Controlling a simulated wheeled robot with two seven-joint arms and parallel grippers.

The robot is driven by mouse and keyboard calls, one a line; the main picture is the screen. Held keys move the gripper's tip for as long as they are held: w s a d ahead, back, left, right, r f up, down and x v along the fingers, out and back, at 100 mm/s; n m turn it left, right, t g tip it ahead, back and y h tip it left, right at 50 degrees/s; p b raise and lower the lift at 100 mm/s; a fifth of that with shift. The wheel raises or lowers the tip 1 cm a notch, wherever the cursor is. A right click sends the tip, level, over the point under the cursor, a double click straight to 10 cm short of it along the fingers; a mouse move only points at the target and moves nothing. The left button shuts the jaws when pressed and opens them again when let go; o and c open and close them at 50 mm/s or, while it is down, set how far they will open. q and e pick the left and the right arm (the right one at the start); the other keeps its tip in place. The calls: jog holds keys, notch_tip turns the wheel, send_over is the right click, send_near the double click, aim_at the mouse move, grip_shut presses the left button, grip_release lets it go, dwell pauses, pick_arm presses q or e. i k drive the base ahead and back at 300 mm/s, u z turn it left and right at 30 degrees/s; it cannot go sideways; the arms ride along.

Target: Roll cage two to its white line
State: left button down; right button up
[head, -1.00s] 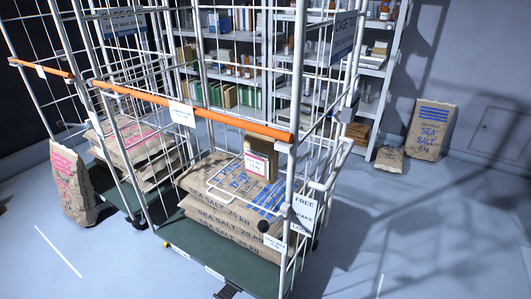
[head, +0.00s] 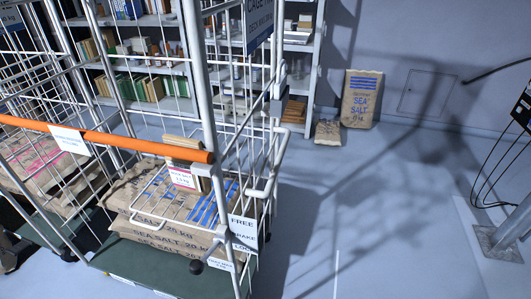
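The nearer roll cage, a grey wire cage with an orange handle bar (head: 110,140) and a dark green deck (head: 130,268), stands at the left and centre. Its blue sign (head: 259,24) reads CAGE and is partly cut off by the frame. Stacked sea salt sacks (head: 165,225) lie on its deck, with a small labelled carton (head: 183,175) above them. A placard reading FREE, BRAKE, LOCK (head: 243,232) hangs at its front right corner, near a black knob (head: 196,267). A white floor line (head: 337,272) lies to its right, apart from the cage. Neither gripper shows.
Another cage with sacks (head: 35,165) stands close on the left. Shelves (head: 150,75) line the back. A large salt sack (head: 361,98) and a small one (head: 327,132) stand by the wall. A metal post base (head: 497,240) and cables are at right. The floor between is clear.

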aim_at(159, 261)
jog(key=z, duration=1.2)
jog(key=i, duration=0.4)
jog(key=u, duration=2.35)
